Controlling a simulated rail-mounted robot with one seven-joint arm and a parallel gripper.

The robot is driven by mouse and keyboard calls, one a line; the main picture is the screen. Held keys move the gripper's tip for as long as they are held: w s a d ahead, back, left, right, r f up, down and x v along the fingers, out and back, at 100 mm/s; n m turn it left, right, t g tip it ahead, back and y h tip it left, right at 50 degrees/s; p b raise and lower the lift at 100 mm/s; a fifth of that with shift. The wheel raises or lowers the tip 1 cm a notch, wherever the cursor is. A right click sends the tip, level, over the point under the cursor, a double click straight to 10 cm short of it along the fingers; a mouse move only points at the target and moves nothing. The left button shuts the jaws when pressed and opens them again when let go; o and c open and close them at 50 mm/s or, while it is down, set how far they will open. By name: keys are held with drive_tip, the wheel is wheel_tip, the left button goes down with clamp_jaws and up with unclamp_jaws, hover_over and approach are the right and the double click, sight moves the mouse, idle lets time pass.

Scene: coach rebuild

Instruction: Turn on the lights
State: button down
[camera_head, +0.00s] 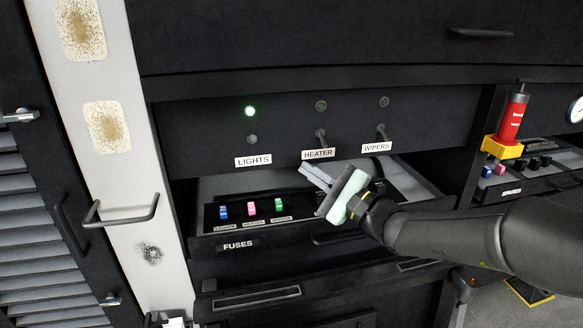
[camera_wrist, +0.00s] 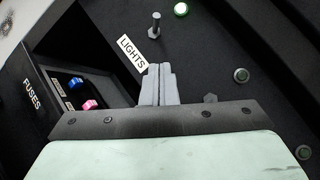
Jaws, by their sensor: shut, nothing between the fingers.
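The LIGHTS switch (camera_head: 252,139) is a small lever on the dark panel, above its white LIGHTS label (camera_head: 253,160). In the wrist view the LIGHTS switch (camera_wrist: 155,26) stands beyond my fingertips, and the lit lamp (camera_wrist: 181,9) is at the top. My gripper (camera_head: 317,174) is shut and empty, below and to the right of the LIGHTS switch, over the open fuse drawer. In the wrist view my gripper (camera_wrist: 158,72) is apart from the switch, its tips near the LIGHTS label (camera_wrist: 132,51).
The HEATER switch (camera_head: 321,138) and WIPERS switch (camera_head: 382,132) sit to the right under unlit lamps. The FUSES drawer (camera_head: 238,245) stands open below, with blue, pink and green fuses. A red cylinder on a yellow base (camera_head: 502,147) and a SPARES drawer (camera_head: 513,190) are at right.

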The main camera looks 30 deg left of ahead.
drive_tip(key=shift+r+v, duration=0.15)
drive_tip(key=shift+v, duration=0.6)
drive_tip(key=shift+r+v, duration=0.1)
drive_tip(key=shift+v, duration=0.6)
drive_tip(key=shift+s, duration=0.1)
drive_tip(key=s+d+f+n+g+h+p, duration=0.3)
drive_tip(key=s+d+f+n+g+h, duration=0.3)
drive_tip(key=s+d+f+h, duration=0.55)
drive_tip(key=s+d+f+n+t+h+p, duration=0.1)
drive_tip(key=s+d+h, duration=0.3)
drive_tip(key=d, duration=0.8)
drive_tip(key=s+d+f+n+t+h, duration=0.1)
drive_tip(key=s+d+f+n+h, duration=0.1)
drive_tip(key=d, duration=1)
drive_tip(key=s+f+h, duration=0.1)
drive_tip(key=s+h, duration=0.1)
drive_tip(key=s, duration=0.1)
drive_tip(key=shift+h+p, duration=0.35)
drive_tip(key=shift+p, duration=0.05)
drive_tip(key=shift+d+f, duration=0.1)
